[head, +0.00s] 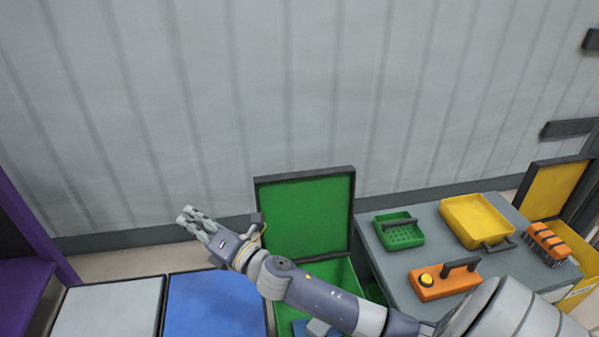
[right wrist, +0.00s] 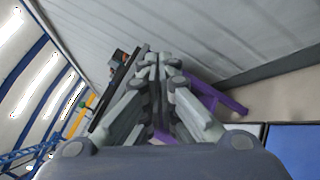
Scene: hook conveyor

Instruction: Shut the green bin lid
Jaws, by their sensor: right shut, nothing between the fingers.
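The green bin lid (head: 318,212) stands open and upright, with a dark frame around its green panel, against the wall side of the bin. The green bin (head: 343,270) is below it, and my right arm crosses in front and hides much of it. My right gripper (head: 187,216) is shut and empty, to the left of the lid and clear of it, above the blue lid. It also shows in the right wrist view (right wrist: 160,62), fingers together. My wrist is close to the lid's left edge; I cannot tell whether they touch. My left gripper is not in view.
A blue lid (head: 216,303) and a white lid (head: 108,308) lie flat at the left. A yellow lid (head: 557,190) stands open behind.

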